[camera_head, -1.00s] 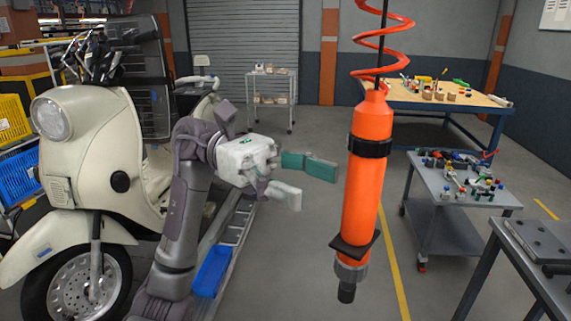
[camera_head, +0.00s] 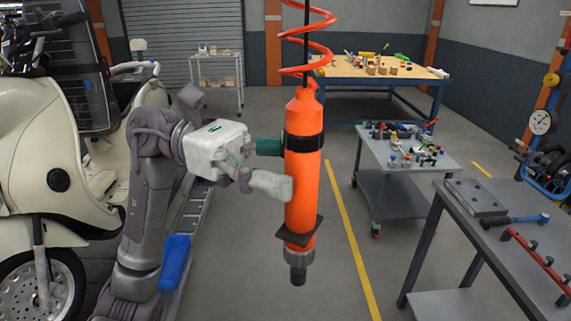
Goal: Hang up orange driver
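The orange driver (camera_head: 303,190) hangs upright in the middle of the head view from a coiled orange hose (camera_head: 312,58). It has a black band around its upper body, a dark square plate lower down and a grey chuck at the bottom. My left gripper (camera_head: 274,166) is at the driver's left side with its fingers apart. The green finger reaches behind the driver's edge and its tip is hidden. The pale finger's tip overlaps the driver's near left side. I cannot tell whether either finger touches it. My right gripper is not in view.
A cream scooter (camera_head: 50,190) stands at the left. A grey cart (camera_head: 385,162) with small parts and a workbench (camera_head: 360,75) stand behind, to the right. The floor around the driver is open.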

